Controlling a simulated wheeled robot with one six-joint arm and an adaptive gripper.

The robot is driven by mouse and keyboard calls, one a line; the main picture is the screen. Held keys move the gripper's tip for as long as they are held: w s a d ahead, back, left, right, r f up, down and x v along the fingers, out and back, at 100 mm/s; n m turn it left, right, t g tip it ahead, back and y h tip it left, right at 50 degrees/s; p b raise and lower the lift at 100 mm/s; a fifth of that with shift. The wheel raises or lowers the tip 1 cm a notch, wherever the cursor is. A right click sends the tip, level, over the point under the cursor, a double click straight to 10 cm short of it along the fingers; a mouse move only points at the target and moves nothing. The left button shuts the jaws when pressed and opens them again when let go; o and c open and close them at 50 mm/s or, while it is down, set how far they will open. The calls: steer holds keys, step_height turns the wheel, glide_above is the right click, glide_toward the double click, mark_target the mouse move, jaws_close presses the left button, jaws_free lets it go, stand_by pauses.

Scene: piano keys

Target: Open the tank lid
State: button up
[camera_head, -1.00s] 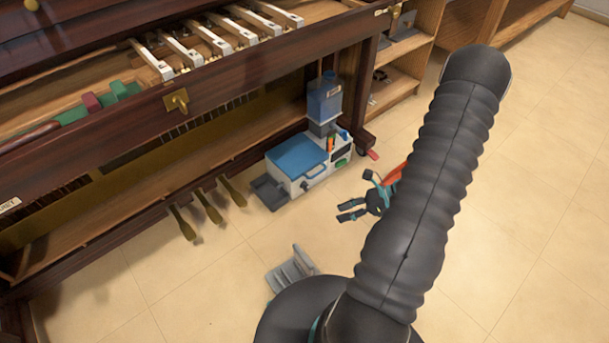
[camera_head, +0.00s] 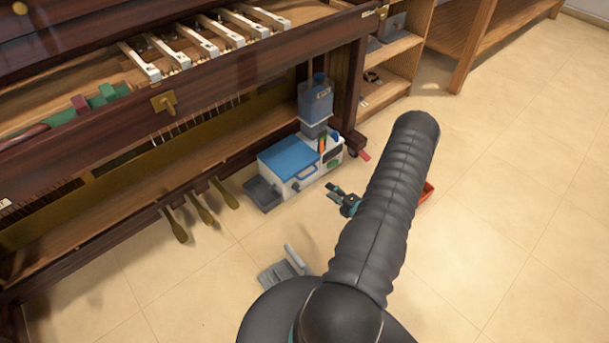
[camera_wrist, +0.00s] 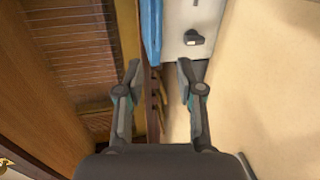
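A white machine with a flat blue lid (camera_head: 290,157) and a front handle stands on the floor by the piano. The lid lies closed. A blue tank (camera_head: 316,100) with a small dark blue cap stands upright at the machine's back; which lid is the tank's is not clear. My gripper (camera_head: 339,197) is to the right of the machine, apart from it, partly hidden behind my arm. In the wrist view my gripper (camera_wrist: 159,75) is open and empty, its two fingers apart. Beyond them show a blue edge (camera_wrist: 152,25) and the white body with a dark knob (camera_wrist: 193,37).
The open-fronted piano (camera_head: 100,145) stands along the left, with brass-coloured pedals (camera_head: 202,206) low in front. A wooden shelf (camera_head: 392,78) stands behind the machine. A grey stepped object (camera_head: 283,270) lies on the floor nearer me. The tiled floor to the right is clear.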

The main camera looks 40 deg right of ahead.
mark_target(307, 175)
steer(key=shift+m, duration=0.4)
steer(key=x, duration=1.4)
steer(key=shift+s+a, duration=0.1)
steer(key=shift+a, duration=0.2)
